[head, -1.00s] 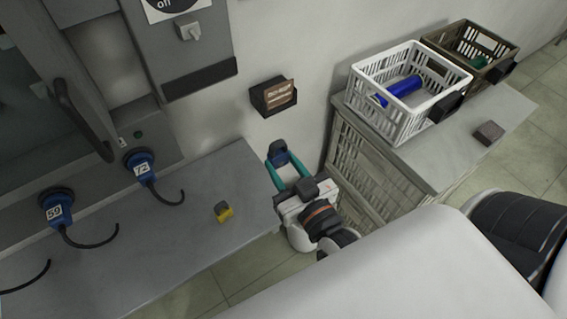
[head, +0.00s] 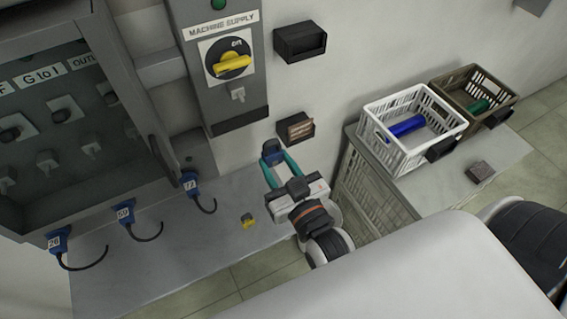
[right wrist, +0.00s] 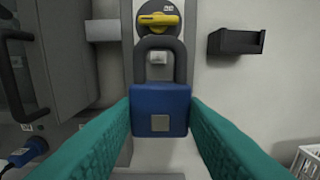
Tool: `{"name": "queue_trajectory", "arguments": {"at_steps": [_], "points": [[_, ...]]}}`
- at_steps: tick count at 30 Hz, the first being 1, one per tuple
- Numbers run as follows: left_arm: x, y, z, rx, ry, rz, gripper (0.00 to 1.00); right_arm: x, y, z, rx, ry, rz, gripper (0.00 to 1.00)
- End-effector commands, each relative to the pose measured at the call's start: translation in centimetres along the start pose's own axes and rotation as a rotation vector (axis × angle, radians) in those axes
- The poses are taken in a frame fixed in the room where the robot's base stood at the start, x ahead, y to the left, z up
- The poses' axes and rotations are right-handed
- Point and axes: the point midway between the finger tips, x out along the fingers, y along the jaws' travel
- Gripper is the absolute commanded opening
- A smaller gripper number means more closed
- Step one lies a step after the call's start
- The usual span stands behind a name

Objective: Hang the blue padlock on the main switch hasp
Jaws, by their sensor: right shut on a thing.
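The blue padlock (right wrist: 160,110) is upright between the teal fingers of my right gripper (head: 277,165), its dark shackle pointing up in the right wrist view. In the head view the padlock (head: 271,151) shows small at the fingertips, above the grey bench and below the switch panel. The main switch (head: 231,64) has a yellow handle on a black dial, under a "MACHINE SUPPLY" label. A small grey hasp (head: 238,93) sits just below it. In the right wrist view the hasp (right wrist: 158,58) appears behind the shackle opening, with the padlock apart from it. My left gripper is out of view.
A yellow and dark block (head: 248,221) and several blue numbered plugs (head: 191,184) are at the bench (head: 150,270). Black wall holders (head: 300,42) are right of the panel. A white crate (head: 378,140) and a brown crate (head: 510,98) stand on the right cabinet.

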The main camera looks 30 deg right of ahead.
Motion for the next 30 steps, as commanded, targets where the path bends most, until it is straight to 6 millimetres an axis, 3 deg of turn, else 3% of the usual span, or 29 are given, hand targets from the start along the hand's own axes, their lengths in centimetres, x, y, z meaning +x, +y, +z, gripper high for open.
{"name": "queue_trajectory", "arguments": {"at_steps": [1, 8, 23, 30], "points": [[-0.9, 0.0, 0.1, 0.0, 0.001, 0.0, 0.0, 0.1, 0.1, 0.9, 0.0, 0.0, 0.001, 0.1], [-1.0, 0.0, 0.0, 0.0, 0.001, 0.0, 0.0, 0.8, 0.2, 1.1, 0.0, -0.003, 0.002, 0.1], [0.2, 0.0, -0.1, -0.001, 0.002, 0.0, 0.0, 7.4, 0.2, 1.0, 0.0, -0.004, 0.002, 0.1], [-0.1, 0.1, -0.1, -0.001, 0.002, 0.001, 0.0, 7.0, 0.2, 1.1, 0.0, 0.0, 0.002, 0.1]]}}
